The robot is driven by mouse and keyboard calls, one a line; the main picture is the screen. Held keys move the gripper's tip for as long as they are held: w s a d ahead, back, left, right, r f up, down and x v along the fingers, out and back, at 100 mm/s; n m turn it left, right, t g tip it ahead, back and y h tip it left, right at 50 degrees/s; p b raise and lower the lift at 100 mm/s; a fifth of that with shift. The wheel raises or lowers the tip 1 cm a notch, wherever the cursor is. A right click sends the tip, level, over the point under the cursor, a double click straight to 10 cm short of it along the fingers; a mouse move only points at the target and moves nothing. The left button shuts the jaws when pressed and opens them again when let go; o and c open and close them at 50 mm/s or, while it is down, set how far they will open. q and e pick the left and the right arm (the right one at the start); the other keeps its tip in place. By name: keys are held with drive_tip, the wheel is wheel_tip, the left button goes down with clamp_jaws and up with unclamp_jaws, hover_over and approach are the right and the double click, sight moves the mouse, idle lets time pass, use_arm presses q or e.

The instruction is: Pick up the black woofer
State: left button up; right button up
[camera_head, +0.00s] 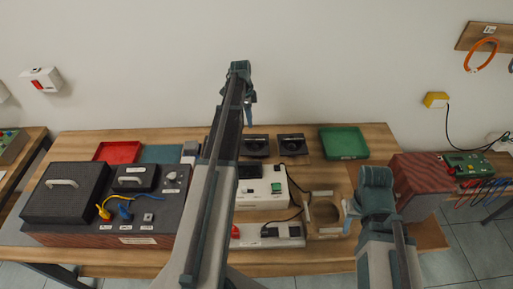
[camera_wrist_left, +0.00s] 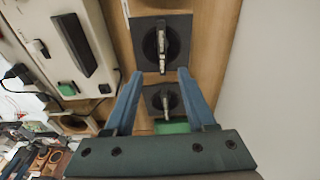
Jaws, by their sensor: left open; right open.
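Two black square woofers lie flat at the back of the wooden bench, the left one (camera_head: 254,145) and the right one (camera_head: 291,144). Each has a round cone and a light handle-like bar across it. In the left wrist view one woofer (camera_wrist_left: 148,25) lies beyond my fingertips, and the other (camera_wrist_left: 151,95) shows between my fingers. My left gripper (camera_head: 249,112) is raised above the back of the bench, near the left woofer, and touches nothing visible. It is open and empty in the left wrist view (camera_wrist_left: 158,73). My right gripper (camera_head: 376,178) is open, at the bench's right side.
A wooden speaker box (camera_head: 325,211) with a round hole stands front right of the woofers. A white device (camera_head: 262,199) stands in front of them. A green tray (camera_head: 343,142) lies right of them, a red tray (camera_head: 117,152) far left. The wall is behind.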

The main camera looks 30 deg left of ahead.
use_arm(q)
drive_tip(key=b, duration=0.8)
hover_over(255, 139)
drive_tip(key=s, duration=0.1)
drive_tip(key=f, duration=0.8)
drive_tip(key=shift+a+f, duration=0.1)
drive_tip(key=shift+a, duration=0.2)
drive_tip(key=shift+f+b, duration=0.2)
drive_tip(key=shift+b, duration=0.1)
use_arm(e)
wheel_tip(255, 139, down, 9)
drive_tip(key=shift+r, duration=0.2)
use_arm(q)
drive_tip(key=f+b, duration=0.3)
drive_tip(key=w+f+b, duration=0.1)
drive_tip(key=f+b, duration=0.1)
drive_tip(key=shift+d+f, duration=0.1)
drive_tip(key=shift+d, duration=0.2)
use_arm(e)
wheel_tip(255, 139, down, 5)
drive_tip(key=shift+f, duration=0.1)
use_arm(q)
drive_tip(key=shift+f+b, duration=0.2)
drive_tip(key=shift+b, duration=0.1)
use_arm(e)
drive_tip(key=shift+f, duration=0.2)
use_arm(q)
clamp_jaws()
